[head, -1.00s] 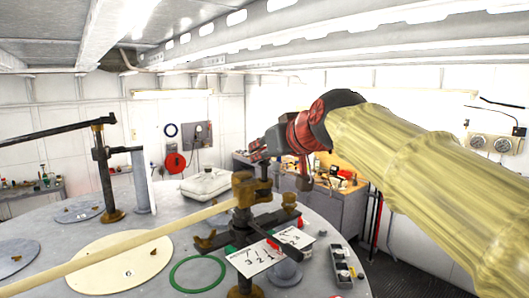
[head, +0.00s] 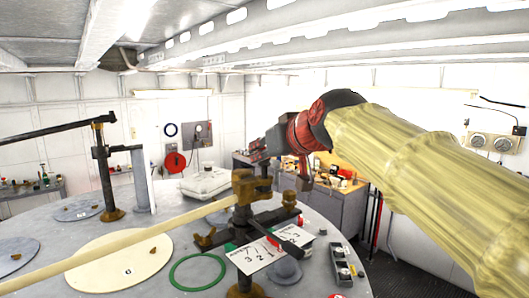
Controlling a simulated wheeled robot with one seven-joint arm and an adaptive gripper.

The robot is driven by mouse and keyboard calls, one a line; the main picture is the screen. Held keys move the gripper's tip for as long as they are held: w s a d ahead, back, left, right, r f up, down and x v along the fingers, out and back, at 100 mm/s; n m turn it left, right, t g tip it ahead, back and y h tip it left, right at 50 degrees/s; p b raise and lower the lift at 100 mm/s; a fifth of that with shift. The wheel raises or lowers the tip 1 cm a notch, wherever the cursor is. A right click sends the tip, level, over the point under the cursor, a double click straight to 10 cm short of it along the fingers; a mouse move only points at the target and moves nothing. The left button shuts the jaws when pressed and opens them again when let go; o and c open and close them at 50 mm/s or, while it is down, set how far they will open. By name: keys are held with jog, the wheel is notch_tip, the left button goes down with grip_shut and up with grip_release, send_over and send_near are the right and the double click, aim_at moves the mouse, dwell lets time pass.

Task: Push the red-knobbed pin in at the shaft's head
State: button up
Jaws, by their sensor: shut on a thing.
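My gripper (head: 261,150) is above and just behind the brass head (head: 247,186) of the long pale shaft (head: 150,238), pointing left and slightly down. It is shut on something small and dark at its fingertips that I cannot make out. The shaft slopes from the lower left up to its head, which sits on a brass-footed post. A small red knob (head: 300,221) shows to the right of the head, near the dark crossbar. I cannot tell whether it belongs to the pin. The pin's hole is not visible.
A numbered white card (head: 256,257) and a green ring (head: 198,272) lie below the head. A grey switch box (head: 342,263) is at the right edge of the round deck. A post with a black lever (head: 104,165) stands at the left.

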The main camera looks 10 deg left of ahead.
jog(key=shift+f+b, duration=1.35)
jog(key=o, duration=1.1)
jog(key=shift+o, duration=0.2)
jog(key=v, duration=1.2)
jog(key=s+d+f+m+g+h, duration=0.2)
jog(key=s+d+f, duration=0.55)
jog(key=f, duration=0.65)
jog(key=s+d+f+m+g+h, duration=0.25)
jog(key=s+d+f, duration=0.5)
jog(key=f, duration=0.65)
jog(key=s+d+f+m+g+h, duration=0.1)
jog(key=s+d+f+m+h, duration=0.15)
jog(key=s+d+f, duration=0.9)
jog(key=w+a+f+b, duration=0.1)
jog(key=w+f+b, duration=0.1)
jog(key=f+b, duration=1)
jog(key=w+a+f+b, duration=0.2)
jog(key=f+b, duration=1)
jog(key=f, duration=0.3)
jog(key=shift+w+f+b, duration=0.15)
jog(key=shift+f+b, duration=0.15)
jog(key=shift+f, duration=0.05)
